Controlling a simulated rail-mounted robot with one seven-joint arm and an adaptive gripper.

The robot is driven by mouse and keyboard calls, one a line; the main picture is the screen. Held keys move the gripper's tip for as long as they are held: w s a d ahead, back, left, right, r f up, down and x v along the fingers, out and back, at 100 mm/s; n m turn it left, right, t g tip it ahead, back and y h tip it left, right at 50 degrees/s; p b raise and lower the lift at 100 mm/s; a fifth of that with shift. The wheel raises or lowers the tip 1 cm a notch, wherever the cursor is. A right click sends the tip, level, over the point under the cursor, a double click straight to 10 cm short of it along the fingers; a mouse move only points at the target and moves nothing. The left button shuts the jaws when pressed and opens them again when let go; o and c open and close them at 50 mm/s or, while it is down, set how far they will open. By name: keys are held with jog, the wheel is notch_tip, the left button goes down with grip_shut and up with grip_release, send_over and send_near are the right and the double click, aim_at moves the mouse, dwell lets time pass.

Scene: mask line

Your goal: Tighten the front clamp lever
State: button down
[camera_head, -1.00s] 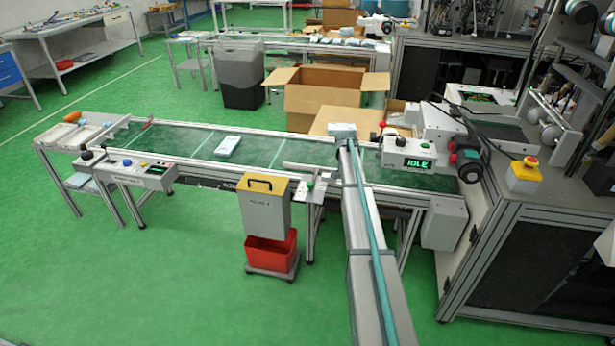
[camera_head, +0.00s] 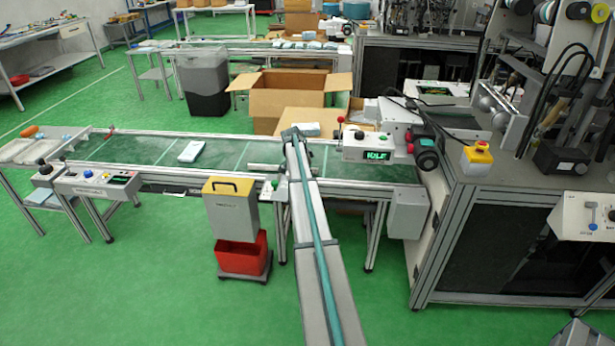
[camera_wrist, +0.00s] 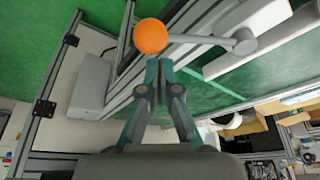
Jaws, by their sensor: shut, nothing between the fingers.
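In the wrist view, a lever with an orange ball knob (camera_wrist: 150,36) at its end has a grey arm (camera_wrist: 195,39) running right to a round grey pivot (camera_wrist: 243,42). This looks like the clamp lever. My gripper (camera_wrist: 159,64) is shut and empty. Its fingertips are just below the orange knob in the picture; I cannot tell whether they touch it. In the head view my arm reaches up to the front side of the conveyor (camera_head: 225,153). The orange knob and my fingertips cannot be made out there.
The wrist view shows metal rails and a grey box (camera_wrist: 92,84) near the lever. A machine head reading IDLE (camera_head: 376,155) is at right.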

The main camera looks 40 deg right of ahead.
jog(key=shift+w+d, duration=0.2)
jog(key=shift+w, duration=0.1)
jog(key=shift+d, duration=0.1)
notch_tip(320, 180, up, 10)
jog(key=b, duration=0.1)
dwell(0.7)
jog(key=shift+d+r, duration=0.1)
dwell(0.3)
